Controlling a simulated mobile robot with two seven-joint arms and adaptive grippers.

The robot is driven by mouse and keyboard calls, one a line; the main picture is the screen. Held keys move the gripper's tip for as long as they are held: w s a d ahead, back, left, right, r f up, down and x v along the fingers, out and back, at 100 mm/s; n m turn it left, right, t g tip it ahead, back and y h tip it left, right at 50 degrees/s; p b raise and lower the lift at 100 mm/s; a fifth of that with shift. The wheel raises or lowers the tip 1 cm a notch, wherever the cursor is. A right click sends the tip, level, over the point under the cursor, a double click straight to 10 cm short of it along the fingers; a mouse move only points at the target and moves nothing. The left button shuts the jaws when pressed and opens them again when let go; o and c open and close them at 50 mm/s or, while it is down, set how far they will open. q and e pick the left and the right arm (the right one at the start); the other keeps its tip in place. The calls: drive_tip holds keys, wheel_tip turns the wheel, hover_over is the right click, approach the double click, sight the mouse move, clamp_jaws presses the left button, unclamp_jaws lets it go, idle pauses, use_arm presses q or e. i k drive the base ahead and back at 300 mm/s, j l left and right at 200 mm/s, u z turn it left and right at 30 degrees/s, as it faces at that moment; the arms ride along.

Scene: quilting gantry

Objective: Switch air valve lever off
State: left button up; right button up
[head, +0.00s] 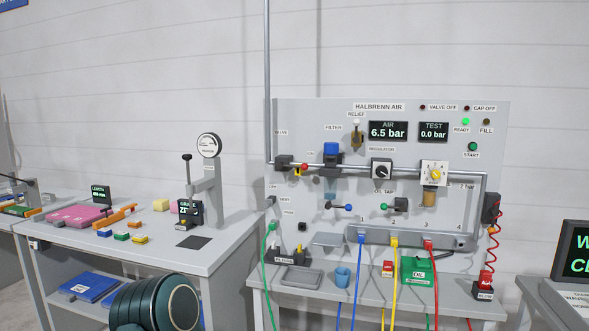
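The air valve (284,161) is a dark body on the pipe at the upper left of the grey panel, below a small valve label. A small lever with a red knob (304,167) shows just right of the valve body, close along the pipe, with a yellow piece below it. Its exact angle is too small to tell. The air display (388,131) reads 6.5 bar. The valve-off lamp (423,107) looks dark, and the ready lamp (465,122) is green. Neither of my grippers is in view; a dark green arm link of mine shows at the bottom left.
A filter (332,152) and a regulator (382,170) sit right of the valve. Hoses hang from the manifold (376,238). The panel's shelf (315,290) holds a tray, a blue cup and a green oil box. The left bench (222,258) carries a gauge press and coloured blocks.

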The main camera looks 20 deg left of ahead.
sight(304, 167)
drive_tip(key=i+l, duration=0.15)
drive_tip(key=i, duration=0.3)
drive_tip(key=i+l, duration=0.2)
drive_tip(key=i, duration=0.25)
drive_tip(key=i+l+u, duration=0.1)
drive_tip(key=i, duration=0.35)
drive_tip(key=i+l, duration=0.25)
drive_tip(key=i, duration=0.2)
